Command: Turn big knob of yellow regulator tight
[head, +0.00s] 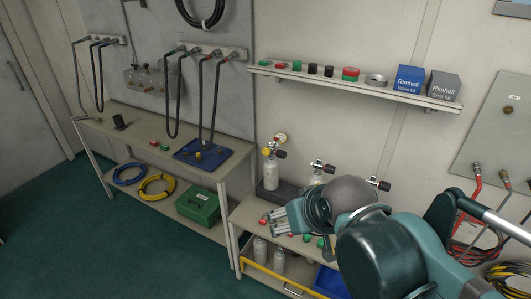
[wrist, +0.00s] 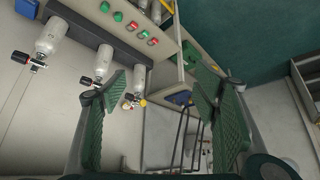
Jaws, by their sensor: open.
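A white cylinder (head: 271,175) stands at the left end of the bottle row, with a regulator on top. The regulator has a yellow part (head: 266,152), a black knob (head: 281,154) and a round gauge (head: 281,138). In the wrist view this cylinder (wrist: 139,78) appears upside down, with the yellow part (wrist: 143,103) near the left finger. My gripper (head: 284,217) is in front of and below this cylinder in the head view. The wrist view shows my gripper (wrist: 162,90) open and empty, its fingers apart from the regulator. Which knob is the big one is unclear.
Two more cylinders (wrist: 104,62) (wrist: 47,36) with black and red knobs stand in the row. Red and green caps (wrist: 133,26) lie on the bench. A shelf (head: 345,84) with caps and boxes hangs above. A bench with a blue mat (head: 190,151) stands left.

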